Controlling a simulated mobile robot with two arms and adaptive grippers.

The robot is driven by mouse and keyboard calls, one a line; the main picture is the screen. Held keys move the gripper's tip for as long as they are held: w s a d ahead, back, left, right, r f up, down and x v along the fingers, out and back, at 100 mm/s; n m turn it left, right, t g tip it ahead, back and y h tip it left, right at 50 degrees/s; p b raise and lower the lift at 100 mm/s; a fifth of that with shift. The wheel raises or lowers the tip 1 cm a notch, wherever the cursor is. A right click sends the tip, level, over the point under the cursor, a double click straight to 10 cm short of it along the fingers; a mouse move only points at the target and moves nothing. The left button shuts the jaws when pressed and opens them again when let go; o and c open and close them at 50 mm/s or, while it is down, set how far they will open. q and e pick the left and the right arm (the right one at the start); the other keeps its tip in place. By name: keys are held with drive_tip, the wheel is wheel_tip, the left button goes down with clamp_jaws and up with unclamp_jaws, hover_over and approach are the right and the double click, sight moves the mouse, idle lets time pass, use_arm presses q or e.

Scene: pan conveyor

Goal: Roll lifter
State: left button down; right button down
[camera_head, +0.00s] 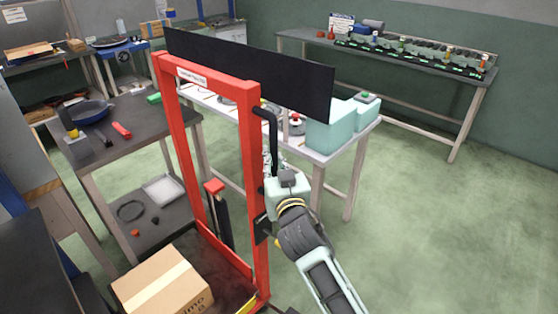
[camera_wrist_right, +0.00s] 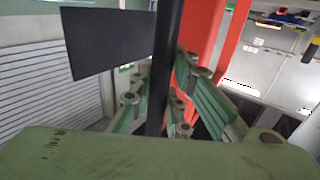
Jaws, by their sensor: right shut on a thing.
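The red lifter (camera_head: 253,180) stands upright in the middle of the head view, with a white label on its top bar and a dark panel (camera_head: 250,72) behind it. A black vertical handle (camera_head: 273,135) is fixed to its right post. My right gripper (camera_head: 276,174) is shut on this handle near its lower part. In the right wrist view, the black bar (camera_wrist_right: 166,60) runs between the green fingers. A cardboard box (camera_head: 165,285) sits low at the lifter's base. My left gripper is not in view.
A long workbench (camera_head: 440,82) lines the back right wall. The green floor on the right (camera_head: 430,230) is clear.

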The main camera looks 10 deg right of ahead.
drive_tip(key=shift+a+r, duration=0.3)
drive_tip(key=c, duration=2)
unclamp_jaws()
drive_tip(key=o, duration=0.4)
drive_tip(key=shift+a+f, duration=0.1)
drive_tip(key=shift+a, duration=0.15)
drive_tip(key=shift+c, duration=0.2)
drive_tip(key=shift+d, duration=0.1)
drive_tip(key=shift+f, duration=0.1)
drive_tip(key=s+d, duration=0.1)
drive_tip(key=s, duration=1.1)
